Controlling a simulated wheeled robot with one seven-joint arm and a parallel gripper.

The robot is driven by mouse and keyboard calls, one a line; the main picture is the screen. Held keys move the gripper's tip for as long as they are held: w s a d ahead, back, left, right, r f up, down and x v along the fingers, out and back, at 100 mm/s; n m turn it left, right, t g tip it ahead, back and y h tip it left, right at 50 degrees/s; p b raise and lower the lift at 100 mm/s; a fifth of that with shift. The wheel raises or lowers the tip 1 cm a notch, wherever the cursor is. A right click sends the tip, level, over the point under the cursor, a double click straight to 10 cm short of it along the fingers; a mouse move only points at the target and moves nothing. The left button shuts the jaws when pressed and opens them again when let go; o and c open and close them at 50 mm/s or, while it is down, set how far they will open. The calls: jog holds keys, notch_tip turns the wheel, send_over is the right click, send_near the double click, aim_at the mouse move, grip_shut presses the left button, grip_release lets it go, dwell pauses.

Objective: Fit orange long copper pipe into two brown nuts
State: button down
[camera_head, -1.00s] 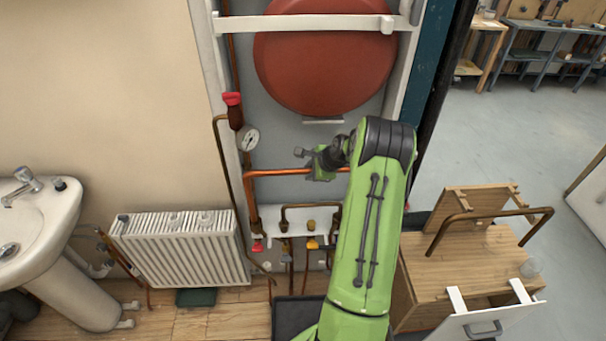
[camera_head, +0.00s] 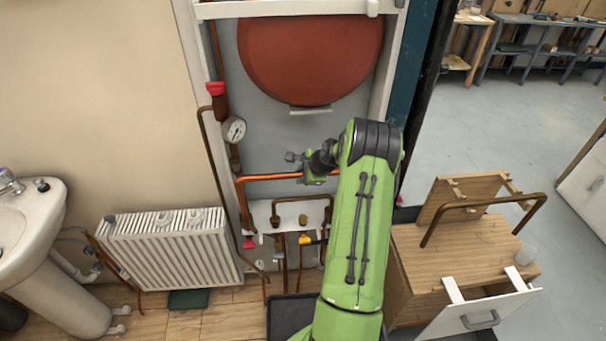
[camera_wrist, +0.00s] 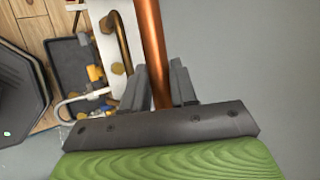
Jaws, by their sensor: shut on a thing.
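The orange long copper pipe (camera_head: 270,177) runs nearly level in front of the grey wall panel in the head view, bending down at its left end. My gripper (camera_head: 312,172) is shut on its right part. In the wrist view the pipe (camera_wrist: 152,45) passes between the two grey fingers of my gripper (camera_wrist: 160,88). A brown fitting (camera_head: 235,158) below the gauge, perhaps one of the nuts, shows just above the pipe's left bend. I cannot pick out the two brown nuts with certainty or tell whether the pipe touches any. My arm hides the pipe's right end.
A pressure gauge (camera_head: 234,130) and red-handled valve (camera_head: 215,89) are at the left. A red tank (camera_head: 310,55) hangs above. A white bracket (camera_head: 262,212) with brown pipes sits below. A radiator (camera_head: 170,252) stands left; a wooden cabinet (camera_head: 465,245) stands right.

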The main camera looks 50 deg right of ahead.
jog(key=c, duration=0.8)
grip_release()
jog(key=p+v, duration=0.2)
jog(key=v, duration=1.3)
jog(key=shift+s+r+p, duration=0.2)
jog(key=shift+r+p, duration=0.1)
jog(key=shift+p, duration=0.05)
jog(key=shift+a, duration=0.1)
